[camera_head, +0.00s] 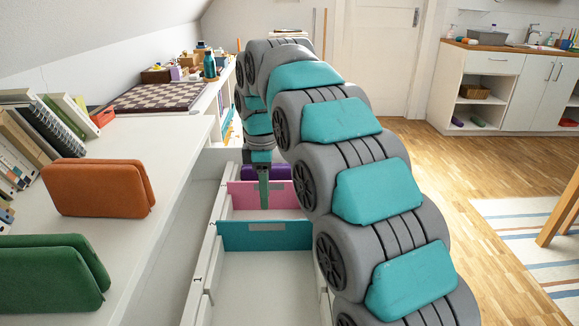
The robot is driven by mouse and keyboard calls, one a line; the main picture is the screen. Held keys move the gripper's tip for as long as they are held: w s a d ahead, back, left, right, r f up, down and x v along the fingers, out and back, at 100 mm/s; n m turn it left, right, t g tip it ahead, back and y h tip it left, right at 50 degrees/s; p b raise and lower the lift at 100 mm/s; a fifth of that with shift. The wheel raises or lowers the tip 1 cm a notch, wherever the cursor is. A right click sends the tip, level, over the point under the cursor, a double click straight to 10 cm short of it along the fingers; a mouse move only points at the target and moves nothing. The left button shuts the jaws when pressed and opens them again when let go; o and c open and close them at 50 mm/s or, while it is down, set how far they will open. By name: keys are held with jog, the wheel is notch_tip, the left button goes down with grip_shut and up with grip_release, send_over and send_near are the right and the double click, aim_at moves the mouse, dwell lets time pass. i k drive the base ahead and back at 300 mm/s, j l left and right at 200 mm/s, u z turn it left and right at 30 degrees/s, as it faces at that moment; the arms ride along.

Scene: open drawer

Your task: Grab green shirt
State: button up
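The green shirt (45,277) is a thick folded dark green bundle standing on the white counter at the lower left. Its left end is cut off by the picture edge. My gripper (263,188) points down over the open drawer, in front of the pink divider, far to the right of and beyond the green shirt. My fingers look like one narrow dark green strip from here, so their opening is hidden. The open white drawer (203,258) has a teal divider (265,236) and a pink divider (243,196). A purple thing (252,173) lies behind the pink divider.
An orange folded bundle (98,188) stands on the counter (150,215) beyond the green shirt. Books (50,122) lean against the wall. A chessboard (160,97) and a teal bottle (210,66) are farther back. The front drawer compartment is empty where visible; my arm covers its right side.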

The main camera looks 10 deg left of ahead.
aim_at(40, 273)
jog(key=k, duration=1)
